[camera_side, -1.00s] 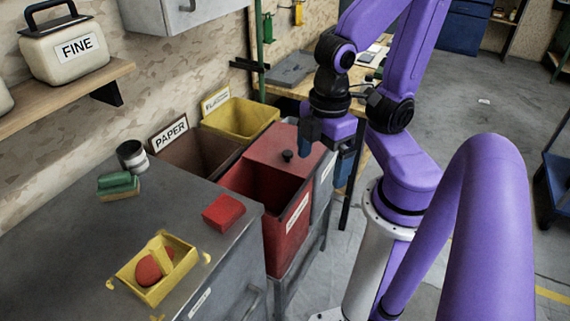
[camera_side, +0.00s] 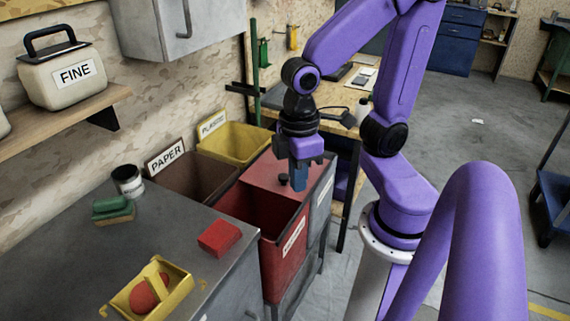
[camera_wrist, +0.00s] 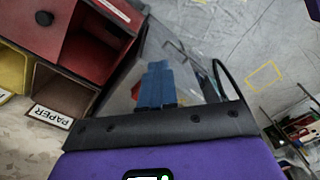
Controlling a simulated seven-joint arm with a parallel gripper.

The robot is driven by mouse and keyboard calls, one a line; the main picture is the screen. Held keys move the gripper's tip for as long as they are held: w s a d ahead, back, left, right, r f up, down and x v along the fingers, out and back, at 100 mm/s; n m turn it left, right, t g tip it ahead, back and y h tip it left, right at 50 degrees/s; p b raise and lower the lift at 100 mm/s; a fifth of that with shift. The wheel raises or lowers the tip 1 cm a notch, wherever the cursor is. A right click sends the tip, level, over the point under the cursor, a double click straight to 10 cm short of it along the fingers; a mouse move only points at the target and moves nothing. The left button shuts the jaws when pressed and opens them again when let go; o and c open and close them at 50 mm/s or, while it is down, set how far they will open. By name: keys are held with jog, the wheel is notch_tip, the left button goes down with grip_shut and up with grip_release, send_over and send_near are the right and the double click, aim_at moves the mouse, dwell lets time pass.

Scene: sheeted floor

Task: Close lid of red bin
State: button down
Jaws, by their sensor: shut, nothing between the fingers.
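The red bin (camera_side: 283,270) stands in the row of bins in the side view, its front part open at the top. Its red lid (camera_side: 268,168) lies flat over the far part, with a black knob (camera_side: 283,179) on it. In the wrist view the lid (camera_wrist: 72,45) and knob (camera_wrist: 44,18) are at the upper left. My gripper (camera_side: 299,182) points down, its blue fingers shut and empty, just right of the knob in the side view. I cannot tell whether they touch the lid. The fingers also show in the wrist view (camera_wrist: 156,85).
A brown PAPER bin (camera_side: 217,195) and a yellow PLASTIC bin (camera_side: 262,136) stand behind the red bin. A grey cabinet (camera_side: 75,255) in front holds a red block (camera_side: 219,238), a yellow tray (camera_side: 180,277), a sponge and a can. A workbench (camera_side: 337,127) stands beyond.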

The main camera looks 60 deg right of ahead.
jog(key=w+d+m+g, duration=0.1)
jog(key=w+d+m, duration=0.2)
jog(key=w+m, duration=0.5)
jog(key=m+y, duration=0.3)
jog(key=m, duration=1.2)
send_over(284, 169)
notch_tip(284, 169, down, 20)
jog(key=shift+d+r, duration=0.1)
jog(key=shift+r, duration=0.1)
jog(key=a, duration=0.1)
jog(key=s+a, duration=0.1)
jog(key=shift+s+a+f, duration=0.2)
jog(key=shift+a, duration=0.1)
jog(key=shift+s+a+f, duration=0.1)
jog(key=shift+s+a, duration=0.1)
jog(key=shift+a, duration=0.25)
